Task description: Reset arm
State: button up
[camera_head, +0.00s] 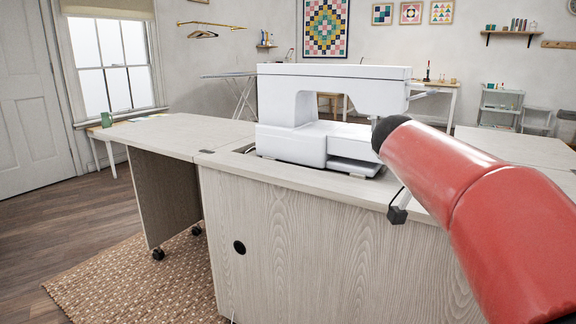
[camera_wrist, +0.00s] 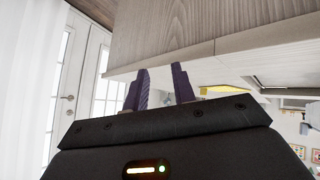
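My gripper (camera_wrist: 160,72) shows in the wrist view with two dark fingers apart and nothing between them. It is open and empty. Pale wood of the sewing cabinet fills the top of that view, beyond the fingers. My red arm (camera_head: 470,200) reaches in from the lower right of the head view, in front of the cabinet's right part. My gripper cannot be made out in the head view. The white sewing machine (camera_head: 330,110) stands upright on the sewing cabinet (camera_head: 290,250), and the dark end of my arm overlaps its right side in the picture.
A small black block (camera_head: 398,214) hangs on a cord at the cabinet front. A woven rug (camera_head: 110,285) lies at left; wooden floor beyond is clear.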

jog(key=s+a+f+n+t+y+p, duration=0.2)
jog(key=s+a+f+n+y, duration=0.2)
jog(key=s+a+f+n, duration=0.2)
jog(key=s+a+f+n+t+y+p, duration=0.2)
jog(key=s+a+f+n+y, duration=0.3)
jog(key=s+a, duration=0.5)
jog(key=shift+s+f+n+t, duration=0.4)
jog(key=shift+s+f+n, duration=0.3)
jog(key=shift+n, duration=0.1)
